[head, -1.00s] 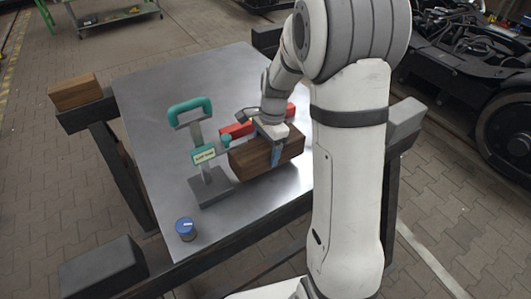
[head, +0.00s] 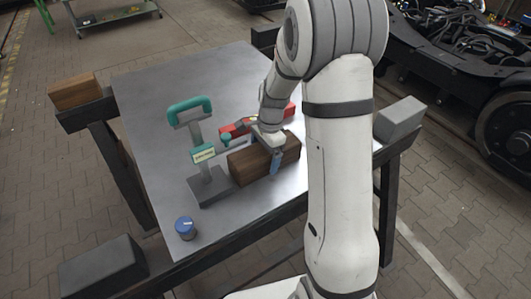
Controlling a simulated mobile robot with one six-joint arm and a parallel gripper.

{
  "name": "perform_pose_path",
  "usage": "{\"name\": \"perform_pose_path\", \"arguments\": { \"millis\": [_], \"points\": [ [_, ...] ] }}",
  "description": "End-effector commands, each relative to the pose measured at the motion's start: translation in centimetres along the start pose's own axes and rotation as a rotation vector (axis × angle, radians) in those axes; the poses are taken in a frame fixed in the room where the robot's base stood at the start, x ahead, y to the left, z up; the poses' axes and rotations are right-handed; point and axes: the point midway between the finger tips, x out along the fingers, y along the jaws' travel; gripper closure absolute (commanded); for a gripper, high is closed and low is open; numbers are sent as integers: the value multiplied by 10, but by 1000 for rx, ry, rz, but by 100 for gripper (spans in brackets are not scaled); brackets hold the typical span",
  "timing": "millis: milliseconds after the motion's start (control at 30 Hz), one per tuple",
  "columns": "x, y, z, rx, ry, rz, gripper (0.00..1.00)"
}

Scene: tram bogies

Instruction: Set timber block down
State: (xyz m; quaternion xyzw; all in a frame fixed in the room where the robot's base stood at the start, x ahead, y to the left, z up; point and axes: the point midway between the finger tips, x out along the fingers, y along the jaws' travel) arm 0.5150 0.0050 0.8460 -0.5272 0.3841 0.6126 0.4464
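The timber block (head: 250,167) is a dark brown wooden beam piece at the right front part of the grey metal table (head: 150,100). My gripper (head: 268,152) is above it with its blue fingers reaching down across the block; one finger lies against the near face. The far finger is mostly hidden. The gripper looks shut on the block. The block's underside is at or very near the table top; I cannot tell whether it touches.
A grey stand with a teal handle (head: 190,105) is close to the block's left end. A red object (head: 238,127) lies just behind the block. A blue-capped jar (head: 186,228) stands near the front edge. Another wood block (head: 75,92) rests on the left beam. The table's back left is clear.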

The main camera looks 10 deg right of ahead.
Motion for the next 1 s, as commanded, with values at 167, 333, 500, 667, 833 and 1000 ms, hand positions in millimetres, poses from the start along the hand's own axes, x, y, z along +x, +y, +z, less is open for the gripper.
{"name": "perform_pose_path", "arguments": {
  "millis": [167,333,500,667,833,1000],
  "points": [
    [0,0,0,-1,0,0,6],
    [-6,0,1,-1,0,-1,6],
    [-33,-1,0,-2,2,-5,6],
    [-68,-1,1,0,2,-4,6],
    [-100,-1,1,-2,2,-3,6],
    [-118,-1,1,-3,1,-1,6]
  ]
}}
